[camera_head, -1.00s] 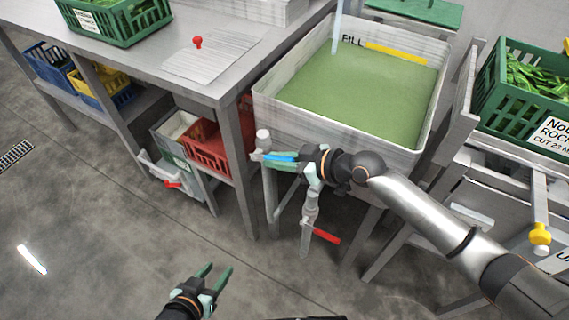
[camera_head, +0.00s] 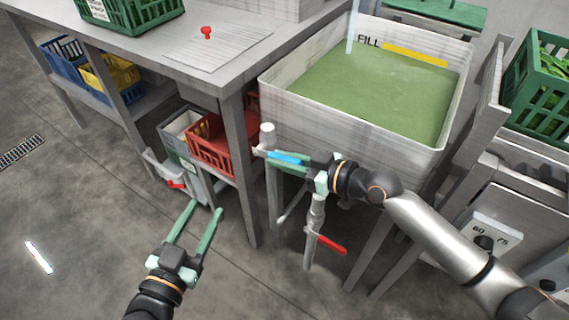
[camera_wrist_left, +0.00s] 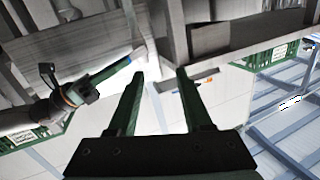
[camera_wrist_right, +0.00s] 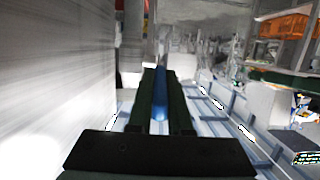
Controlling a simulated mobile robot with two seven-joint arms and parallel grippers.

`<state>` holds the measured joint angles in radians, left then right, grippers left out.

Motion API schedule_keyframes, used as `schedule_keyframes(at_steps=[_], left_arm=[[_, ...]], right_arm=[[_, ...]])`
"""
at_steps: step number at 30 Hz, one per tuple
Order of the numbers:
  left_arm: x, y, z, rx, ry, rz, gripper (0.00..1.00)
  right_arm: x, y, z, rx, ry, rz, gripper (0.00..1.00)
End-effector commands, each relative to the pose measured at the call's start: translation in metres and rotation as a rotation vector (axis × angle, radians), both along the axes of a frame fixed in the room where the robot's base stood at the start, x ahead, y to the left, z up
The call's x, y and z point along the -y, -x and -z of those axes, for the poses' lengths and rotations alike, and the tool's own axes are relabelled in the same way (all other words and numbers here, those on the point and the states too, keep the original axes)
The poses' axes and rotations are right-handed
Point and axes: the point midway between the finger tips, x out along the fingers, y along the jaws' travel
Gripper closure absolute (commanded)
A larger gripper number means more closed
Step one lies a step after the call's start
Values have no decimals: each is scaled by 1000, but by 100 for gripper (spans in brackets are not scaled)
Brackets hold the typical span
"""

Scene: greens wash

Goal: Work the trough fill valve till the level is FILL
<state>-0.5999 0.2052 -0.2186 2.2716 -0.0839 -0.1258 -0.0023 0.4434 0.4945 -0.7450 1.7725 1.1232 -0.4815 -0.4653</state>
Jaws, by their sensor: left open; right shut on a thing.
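The white trough (camera_head: 272,98) holds green water (camera_head: 370,95), and a pale stream (camera_head: 352,32) falls into it at the back. On its back wall are the word FILL (camera_head: 368,41) and a yellow band (camera_head: 415,54); the water's far edge lies close below the band. A blue valve handle (camera_head: 286,158) is at the trough's front left, beside a grey standpipe. My right gripper (camera_head: 263,152) is shut on this handle, which also shows between its fingers in the right wrist view (camera_wrist_right: 160,95). My left gripper (camera_head: 206,208) is open and empty, low at the left.
A red lever (camera_head: 332,246) is on a pipe below the trough. A steel table (camera_head: 140,50) with a red knob (camera_head: 207,33) stands left. Red (camera_head: 212,150) and yellow (camera_head: 105,82) crates sit under it. A green crate (camera_head: 545,85) is right. Floor at left is open.

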Motion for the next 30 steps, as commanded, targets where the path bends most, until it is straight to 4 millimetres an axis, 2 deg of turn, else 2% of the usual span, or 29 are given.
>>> schedule_keyframes(at_steps=[4,7,12,13,15,30], left_arm=[[4,1,-64,281,0,36,50],[8,13,-109,473,3,66,50],[16,53,-175,802,3,129,50],[17,61,-183,852,2,140,50],[19,73,-192,921,5,159,50],[23,70,-144,874,68,184,50]], right_arm=[[-1,-1,2,24,-29,2,100],[-2,-1,4,35,-45,2,100],[-3,-1,6,53,-73,2,100],[-3,-1,6,57,-78,2,100],[-3,-1,8,64,-88,2,100],[-5,0,14,118,-166,2,100]])
